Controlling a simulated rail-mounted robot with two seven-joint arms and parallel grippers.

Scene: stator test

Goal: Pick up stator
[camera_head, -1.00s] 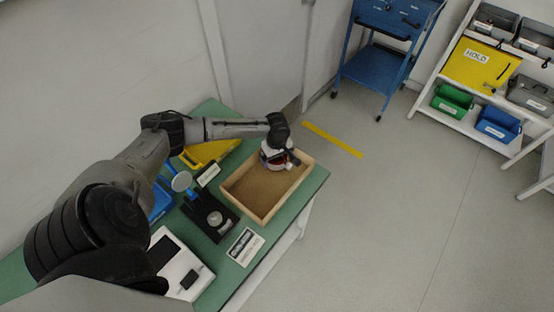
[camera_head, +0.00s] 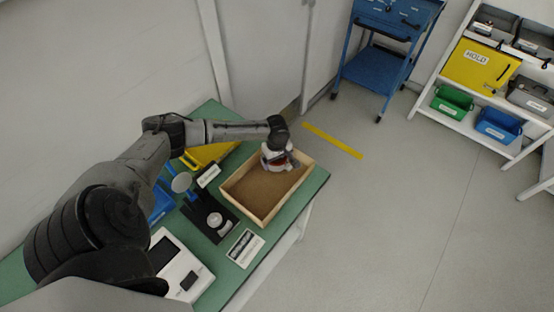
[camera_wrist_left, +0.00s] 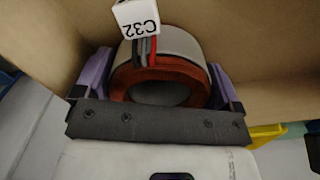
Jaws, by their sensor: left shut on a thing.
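The stator (camera_wrist_left: 196,50) is a short ring with a pale outer shell and a reddish-orange inner rim. It has grey and red leads and a white tag marked C32 (camera_wrist_left: 138,16). My left gripper (camera_wrist_left: 158,85) is shut on the stator, with a purple-padded finger on each side of it. In the head view my left gripper (camera_head: 277,157) is at the far end of the wooden tray (camera_head: 248,212). The gripper hides most of the stator there. I cannot tell whether the stator touches the tray floor. My right gripper is not in view.
The tray stands on a green table (camera_head: 222,258). Beside it are a black fixture (camera_head: 205,212), a white device (camera_head: 185,262), a printed card (camera_head: 245,248) and a yellow bin (camera_head: 208,153). A blue cart (camera_head: 378,68) and a shelf rack stand beyond clear floor.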

